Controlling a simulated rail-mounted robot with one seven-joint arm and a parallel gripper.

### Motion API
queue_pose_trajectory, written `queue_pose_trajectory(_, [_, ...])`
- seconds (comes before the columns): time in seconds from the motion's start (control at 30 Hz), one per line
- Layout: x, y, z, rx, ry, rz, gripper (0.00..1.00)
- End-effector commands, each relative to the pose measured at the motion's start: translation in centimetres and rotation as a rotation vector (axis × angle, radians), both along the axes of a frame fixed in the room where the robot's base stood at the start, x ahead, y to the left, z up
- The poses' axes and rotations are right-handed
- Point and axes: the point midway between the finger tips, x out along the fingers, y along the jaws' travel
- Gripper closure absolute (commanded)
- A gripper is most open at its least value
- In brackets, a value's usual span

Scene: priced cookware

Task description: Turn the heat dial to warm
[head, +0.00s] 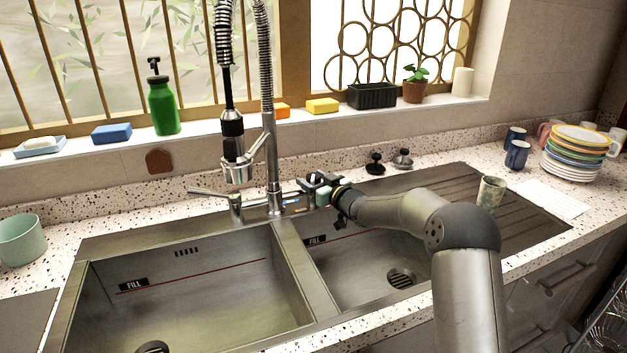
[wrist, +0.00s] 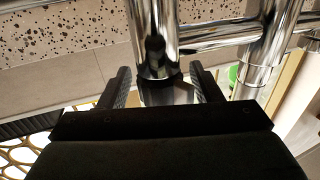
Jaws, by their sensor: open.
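The chrome faucet (head: 272,165) stands behind the double sink, with a side lever (head: 215,194) at its left. My gripper (head: 314,183) is just right of the faucet's base, low over the sink's back edge. In the wrist view my gripper (wrist: 162,88) is open, with a chrome cylinder (wrist: 153,35) and its dark end between or just beyond the two fingers. I cannot tell whether they touch. Small blue and orange marks (head: 297,207) show beside the faucet base, below my gripper. The heat dial itself is not clearly told apart; my gripper partly covers that spot.
The left basin (head: 190,285) and right basin (head: 365,255) are empty. Two drain plugs (head: 375,163) (head: 402,159) sit behind the right basin. A speckled cup (head: 491,192) stands on the drainboard. Stacked plates (head: 572,155) and mugs are at the far right.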

Motion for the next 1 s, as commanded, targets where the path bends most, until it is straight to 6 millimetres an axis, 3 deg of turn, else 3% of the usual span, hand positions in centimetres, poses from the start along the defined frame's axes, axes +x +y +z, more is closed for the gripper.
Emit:
queue_pose_trajectory(0.17, [-0.01, 0.00, 0.01, 0.000, 0.000, 0.000, 0.42])
queue_pose_trajectory(0.3, [0.00, -0.04, 0.02, 0.000, 0.000, 0.000, 0.79])
queue_pose_trajectory(0.4, [0.01, -0.08, 0.04, 0.001, -0.001, -0.001, 0.85])
queue_pose_trajectory(1.0, [-0.01, -0.08, 0.01, 0.000, 0.000, -0.001, 0.85])
